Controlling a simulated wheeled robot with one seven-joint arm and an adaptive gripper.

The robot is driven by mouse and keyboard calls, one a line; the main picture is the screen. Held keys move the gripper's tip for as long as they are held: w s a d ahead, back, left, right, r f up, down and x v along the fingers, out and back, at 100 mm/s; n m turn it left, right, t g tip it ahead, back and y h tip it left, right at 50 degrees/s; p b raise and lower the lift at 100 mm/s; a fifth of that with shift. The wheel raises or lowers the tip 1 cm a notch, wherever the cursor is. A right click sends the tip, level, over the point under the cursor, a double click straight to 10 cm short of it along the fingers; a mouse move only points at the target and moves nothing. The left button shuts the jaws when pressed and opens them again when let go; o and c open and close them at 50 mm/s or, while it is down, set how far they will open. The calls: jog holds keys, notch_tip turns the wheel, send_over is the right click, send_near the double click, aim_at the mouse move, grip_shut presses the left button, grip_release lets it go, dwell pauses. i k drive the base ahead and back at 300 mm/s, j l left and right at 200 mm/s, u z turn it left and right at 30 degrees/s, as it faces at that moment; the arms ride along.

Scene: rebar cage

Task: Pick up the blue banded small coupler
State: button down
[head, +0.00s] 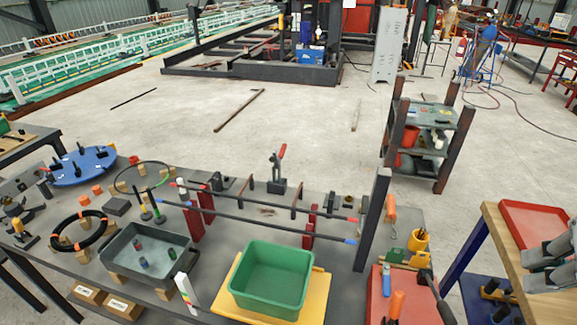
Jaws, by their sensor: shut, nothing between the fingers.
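A grey metal tray (117,262) on the left part of the dark table holds a few small couplers. One with a blue band (144,263) stands near the tray's middle. Another coupler (137,244) with reddish and green colouring is behind it, and a third (172,254) is to its right. The couplers are too small to compare sizes surely. My gripper (528,272) shows at the right edge, partly cut off, over the wooden bench. It is shut and empty, far to the right of the tray.
A green bin (271,278) on a yellow board stands right of the tray. Two long bars (265,221) on red and dark supports run behind both. A dark post (372,220) rises at the table's right. A black ring (78,231) lies left of the tray.

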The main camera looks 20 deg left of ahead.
aim_at(142, 261)
jog(key=u, duration=1.8)
jog(key=i+j+z, duration=0.25)
jog(key=i+j, duration=0.3)
